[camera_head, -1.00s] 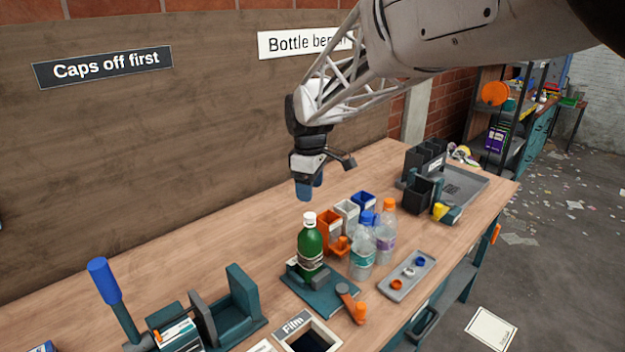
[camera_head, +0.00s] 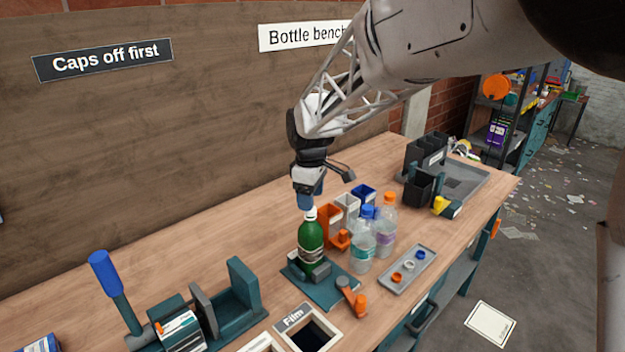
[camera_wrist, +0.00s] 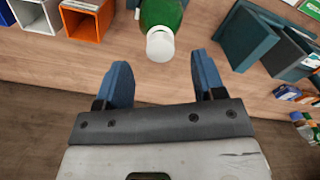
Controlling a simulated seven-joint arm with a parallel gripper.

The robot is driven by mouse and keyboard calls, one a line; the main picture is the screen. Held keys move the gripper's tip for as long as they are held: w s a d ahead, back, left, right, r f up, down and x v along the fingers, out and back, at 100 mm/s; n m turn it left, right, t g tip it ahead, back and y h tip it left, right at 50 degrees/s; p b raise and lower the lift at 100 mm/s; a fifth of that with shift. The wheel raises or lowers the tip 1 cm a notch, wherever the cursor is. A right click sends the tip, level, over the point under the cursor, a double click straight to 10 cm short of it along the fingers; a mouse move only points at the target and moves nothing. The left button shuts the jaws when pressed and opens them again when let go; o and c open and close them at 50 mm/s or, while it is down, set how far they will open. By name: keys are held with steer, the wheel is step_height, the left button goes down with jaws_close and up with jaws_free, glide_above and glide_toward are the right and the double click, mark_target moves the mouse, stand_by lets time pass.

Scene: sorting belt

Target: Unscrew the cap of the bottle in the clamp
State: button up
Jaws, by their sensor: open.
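A green bottle (camera_head: 310,243) with a white cap (camera_head: 310,213) stands upright in the clamp (camera_head: 322,272) on the bench. My gripper (camera_head: 310,200) is just above the cap in the head view, pointing down. In the wrist view my gripper's blue fingers (camera_wrist: 162,82) are spread apart with nothing between them. The white cap (camera_wrist: 160,45) shows beyond the fingertips there, roughly centred between them, and the green bottle (camera_wrist: 161,13) is partly cut off by the picture's top edge. The clamp's orange-ended handle (camera_head: 361,305) points toward the front of the bench.
Two clear bottles, one with a blue cap (camera_head: 362,246) and one with an orange cap (camera_head: 384,228), stand close right of the clamp. Orange, white and blue bins (camera_head: 329,228) stand behind. A grey tray with cap rings (camera_head: 407,285) lies right; a press with a blue handle (camera_head: 118,300) stands left.

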steer(key=shift+f, duration=1.55)
steer(key=c, duration=1)
steer(key=shift+n, duration=2.6)
